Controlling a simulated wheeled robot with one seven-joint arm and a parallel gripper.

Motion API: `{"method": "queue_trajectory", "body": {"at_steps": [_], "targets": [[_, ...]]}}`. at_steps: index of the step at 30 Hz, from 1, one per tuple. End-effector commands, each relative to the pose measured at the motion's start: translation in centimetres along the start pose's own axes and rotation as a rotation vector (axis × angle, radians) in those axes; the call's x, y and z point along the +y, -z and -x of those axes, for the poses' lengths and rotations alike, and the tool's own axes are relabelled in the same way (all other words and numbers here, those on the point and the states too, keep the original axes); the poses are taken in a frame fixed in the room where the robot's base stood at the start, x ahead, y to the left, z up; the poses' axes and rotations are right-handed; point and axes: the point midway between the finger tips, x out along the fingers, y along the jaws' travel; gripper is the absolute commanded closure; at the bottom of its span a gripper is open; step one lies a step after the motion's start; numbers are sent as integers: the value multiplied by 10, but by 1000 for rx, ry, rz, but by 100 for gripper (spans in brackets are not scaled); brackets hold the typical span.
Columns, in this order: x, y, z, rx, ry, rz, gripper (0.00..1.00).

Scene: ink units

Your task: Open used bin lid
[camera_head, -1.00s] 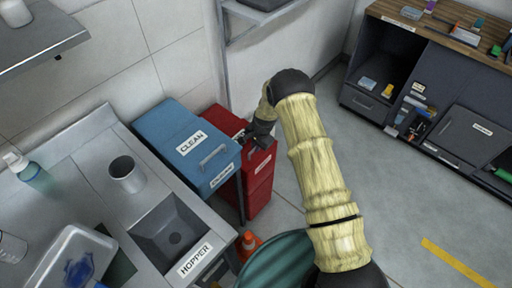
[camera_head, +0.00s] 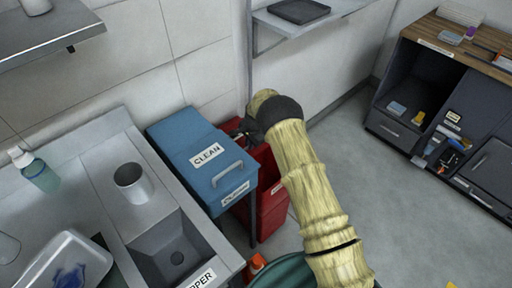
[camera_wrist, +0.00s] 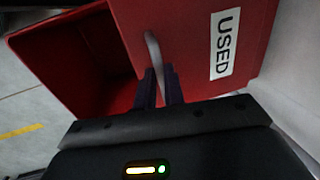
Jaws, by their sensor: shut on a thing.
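The red used bin (camera_head: 272,208) stands on the floor, just right of the blue clean bin and partly behind my arm. Its lid (camera_wrist: 190,35), labelled USED, is swung up from the body in the wrist view, and the dark red inside of the bin (camera_wrist: 75,65) shows to its left. My gripper (camera_wrist: 160,78) is shut on the lid's pale handle (camera_wrist: 154,50), with a dark finger on each side. In the head view my gripper (camera_head: 243,133) is at the back of the bin, where the wrist hides most of the lid.
The closed blue CLEAN bin (camera_head: 190,150) is close on the left. The steel counter (camera_head: 100,185) with a sink is further left. A wall shelf (camera_head: 325,18) hangs behind. A dark cabinet (camera_head: 420,95) stands right, with open floor between.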

Motion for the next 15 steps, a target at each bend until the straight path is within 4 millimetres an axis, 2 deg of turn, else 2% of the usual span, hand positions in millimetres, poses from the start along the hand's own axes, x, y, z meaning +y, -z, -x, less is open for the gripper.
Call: {"method": "queue_trajectory", "body": {"at_steps": [9, 10, 13, 15], "targets": [[-1, 2, 0, 13, 0, 6, 100], [-2, 2, 0, 13, 0, 7, 88], [-2, 1, 0, 12, 0, 8, 68], [-2, 0, 0, 11, 0, 8, 67]]}}
